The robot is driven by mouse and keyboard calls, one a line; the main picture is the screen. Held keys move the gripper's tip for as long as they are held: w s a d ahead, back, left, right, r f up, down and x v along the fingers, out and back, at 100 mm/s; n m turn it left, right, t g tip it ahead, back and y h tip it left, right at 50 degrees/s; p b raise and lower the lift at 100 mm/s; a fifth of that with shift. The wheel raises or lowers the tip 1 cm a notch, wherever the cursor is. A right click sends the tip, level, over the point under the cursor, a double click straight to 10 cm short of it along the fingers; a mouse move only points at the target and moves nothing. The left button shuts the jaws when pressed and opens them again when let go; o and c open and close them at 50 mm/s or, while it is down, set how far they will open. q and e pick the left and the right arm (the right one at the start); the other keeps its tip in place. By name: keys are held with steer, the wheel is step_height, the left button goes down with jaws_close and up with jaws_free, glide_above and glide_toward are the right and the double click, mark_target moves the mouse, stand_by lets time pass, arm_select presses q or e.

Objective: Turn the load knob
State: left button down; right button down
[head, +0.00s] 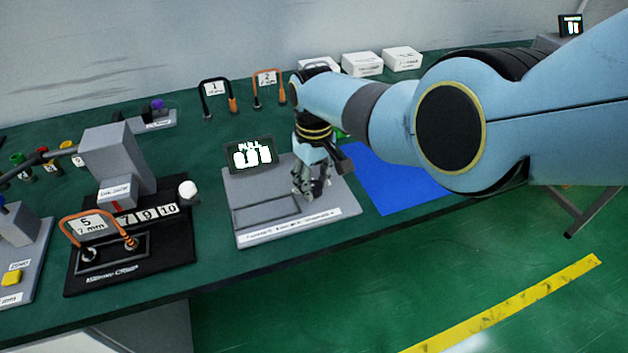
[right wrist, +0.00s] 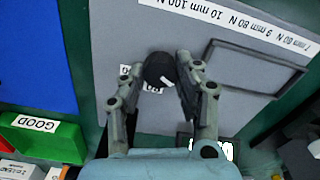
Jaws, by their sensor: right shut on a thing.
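The load knob (right wrist: 160,70) is a dark round knob with a white mark, on a grey panel (right wrist: 120,35) with small white labels beside it. In the right wrist view it sits between the fingers of my right gripper (right wrist: 157,68), which is shut on it. In the head view my right gripper (head: 313,190) points down at the right part of the grey panel (head: 262,237), and its fingers hide the knob. A small black display (head: 251,155) with bright digits stands at the panel's back edge. My left gripper is not in view.
A blue mat (head: 395,185) lies right of the panel. A green GOOD bin (right wrist: 45,138) shows in the right wrist view. Left of the panel stands a black fixture (head: 150,245) with an orange-handled piece (head: 95,225). White boxes (head: 362,64) and handles (head: 215,95) stand at the back.

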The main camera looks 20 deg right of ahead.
mark_target(314, 185)
steer(key=c, duration=1.2)
jaws_free()
step_height(314, 185, up, 12)
steer(key=shift+r, duration=0.1)
